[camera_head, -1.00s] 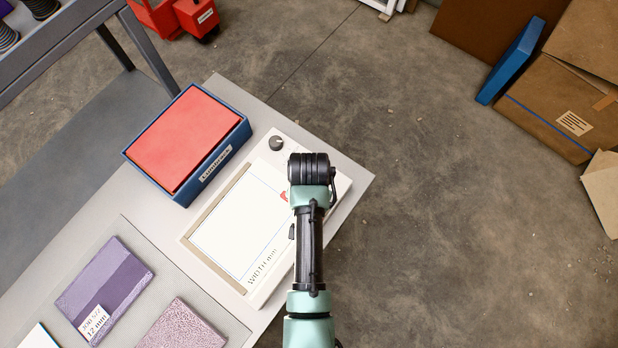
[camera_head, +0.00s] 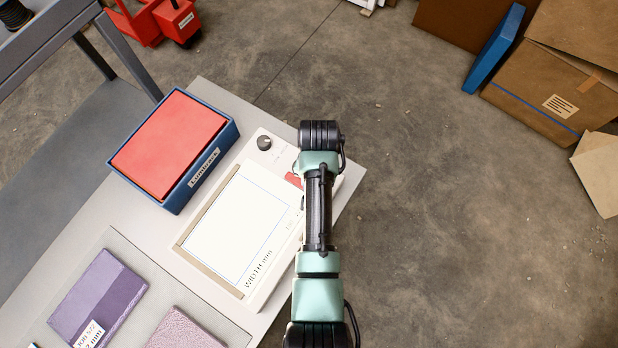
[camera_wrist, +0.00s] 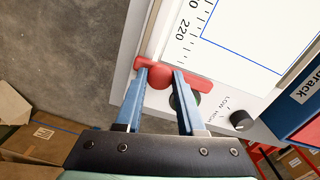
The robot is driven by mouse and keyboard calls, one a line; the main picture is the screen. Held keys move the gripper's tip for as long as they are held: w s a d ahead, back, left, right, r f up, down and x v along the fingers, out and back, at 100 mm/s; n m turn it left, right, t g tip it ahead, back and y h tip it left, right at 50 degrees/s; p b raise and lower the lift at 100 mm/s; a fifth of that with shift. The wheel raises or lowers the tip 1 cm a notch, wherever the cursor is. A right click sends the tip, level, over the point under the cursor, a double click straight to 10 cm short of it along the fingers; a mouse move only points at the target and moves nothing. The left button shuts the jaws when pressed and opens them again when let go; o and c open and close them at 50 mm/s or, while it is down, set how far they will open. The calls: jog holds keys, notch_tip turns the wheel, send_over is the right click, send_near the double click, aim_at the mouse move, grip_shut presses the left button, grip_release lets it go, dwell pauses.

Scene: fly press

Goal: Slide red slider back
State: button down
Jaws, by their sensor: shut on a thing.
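The red slider (camera_wrist: 160,76) sits on the edge track of a white board-like device (camera_wrist: 155,35), beside a printed scale where 220 can be read. In the wrist view my gripper (camera_wrist: 161,78) has its blue fingers shut on the slider's round knob. In the head view only a bit of the red slider (camera_head: 294,180) shows at the left of my arm, which hides the rest of it and the fingers. The device (camera_head: 257,290) lies flat on the grey table (camera_head: 345,188), with a white sheet area framed by a blue line.
A black knob (camera_head: 264,143) is on the device's far corner, near LOW and HIGH marks in the wrist view. A blue box with a red top (camera_head: 172,142) stands to the left. Purple pads (camera_head: 98,296) lie at front left. Cardboard boxes (camera_head: 545,85) stand on the floor at right.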

jog(key=shift+w+d+r, duration=0.1)
jog(key=shift+w+d, duration=0.05)
jog(key=shift+w, duration=0.05)
jog(key=c, duration=0.5)
grip_release()
notch_tip(320, 180, up, 13)
dwell(0.6)
